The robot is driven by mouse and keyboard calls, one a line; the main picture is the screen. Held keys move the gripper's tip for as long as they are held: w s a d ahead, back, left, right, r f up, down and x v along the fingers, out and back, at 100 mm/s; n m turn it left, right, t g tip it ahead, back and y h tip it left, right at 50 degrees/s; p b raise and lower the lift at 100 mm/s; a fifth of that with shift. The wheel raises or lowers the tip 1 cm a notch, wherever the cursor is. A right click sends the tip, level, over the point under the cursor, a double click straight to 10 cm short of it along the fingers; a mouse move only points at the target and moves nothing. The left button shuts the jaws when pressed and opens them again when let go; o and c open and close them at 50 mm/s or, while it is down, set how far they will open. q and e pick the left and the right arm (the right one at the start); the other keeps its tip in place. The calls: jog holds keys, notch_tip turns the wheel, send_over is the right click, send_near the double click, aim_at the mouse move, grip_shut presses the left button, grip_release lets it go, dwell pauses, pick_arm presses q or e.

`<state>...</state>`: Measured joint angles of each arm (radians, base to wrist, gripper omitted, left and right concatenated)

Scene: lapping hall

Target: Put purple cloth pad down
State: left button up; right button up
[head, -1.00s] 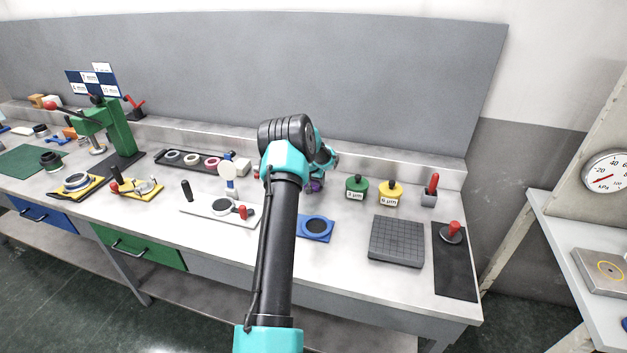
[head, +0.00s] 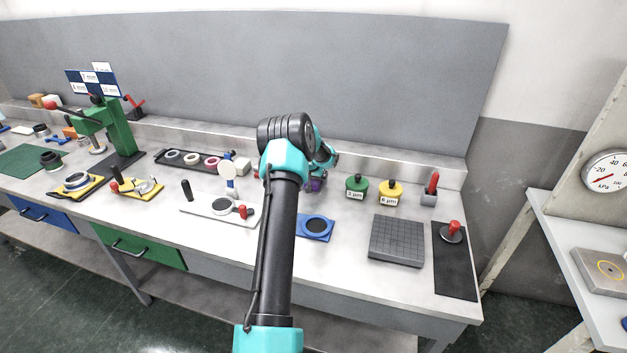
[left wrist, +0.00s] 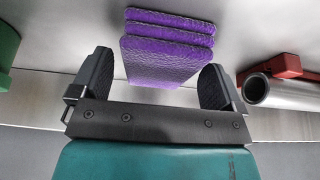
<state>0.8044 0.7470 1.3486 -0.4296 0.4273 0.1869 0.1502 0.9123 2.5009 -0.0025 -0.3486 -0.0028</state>
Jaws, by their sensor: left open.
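Several purple cloth pads (left wrist: 165,50) lie in a layered stack on the bench in the left wrist view. The one closest to the camera shows as a broad face, with the edges of others behind it. In the head view only a small purple patch (head: 316,185) shows beside my wrist. My left gripper (left wrist: 158,62) is open, with one finger on each side of the nearest pad and gaps visible between pad and fingers. In the head view my own arm hides most of this gripper. My right gripper is in neither view.
In the left wrist view a green object (left wrist: 6,45) is at the left, and a metal cylinder (left wrist: 268,90) by a red block (left wrist: 275,68) at the right. In the head view green (head: 357,187) and yellow (head: 391,190) lidded pots and a blue pad (head: 316,228) stand nearby.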

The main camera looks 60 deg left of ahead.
pick_arm(q)
jog(key=v, duration=1.1)
jog(key=shift+r, duration=0.3)
